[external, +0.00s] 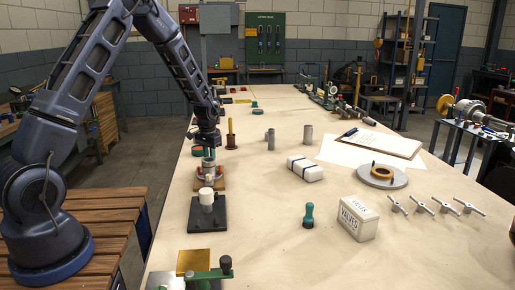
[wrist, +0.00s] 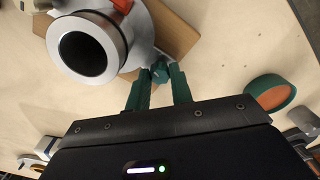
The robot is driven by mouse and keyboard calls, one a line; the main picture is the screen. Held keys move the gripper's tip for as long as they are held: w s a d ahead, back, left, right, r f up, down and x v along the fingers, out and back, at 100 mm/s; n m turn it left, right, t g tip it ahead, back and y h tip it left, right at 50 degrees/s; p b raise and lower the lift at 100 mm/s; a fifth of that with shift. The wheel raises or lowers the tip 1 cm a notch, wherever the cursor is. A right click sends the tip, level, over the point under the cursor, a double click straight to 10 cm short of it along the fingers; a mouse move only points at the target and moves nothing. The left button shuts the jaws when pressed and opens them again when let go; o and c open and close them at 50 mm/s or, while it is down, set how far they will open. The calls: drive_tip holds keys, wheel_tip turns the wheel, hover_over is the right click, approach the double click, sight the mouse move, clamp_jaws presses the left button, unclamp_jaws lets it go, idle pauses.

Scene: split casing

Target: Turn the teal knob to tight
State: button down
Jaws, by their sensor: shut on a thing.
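In the wrist view the teal knob (wrist: 160,72) sits between the tips of my gripper (wrist: 158,82), against the side of a silver metal casing (wrist: 118,62). The casing has a round dark opening facing the camera. My gripper's teal fingers are shut on the knob. In the external view my gripper (external: 206,143) points down at the casing (external: 209,168), which stands on a brown wooden base (external: 212,186). The knob is too small to make out there, and its tight mark cannot be seen.
A white strapped block (external: 304,168), a teal-topped peg (external: 308,214) and a valves box (external: 358,217) lie to the right. Bare tabletop lies between.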

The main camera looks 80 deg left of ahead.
drive_tip(key=m, duration=0.6)
drive_tip(key=shift+m, duration=0.3)
drive_tip(key=m, duration=0.6)
drive_tip(key=shift+d+m, duration=0.1)
drive_tip(key=shift+m, duration=0.2)
drive_tip(key=c, duration=1.2)
unclamp_jaws()
drive_tip(key=shift+c, duration=0.2)
wheel_tip(320, 180, up, 11)
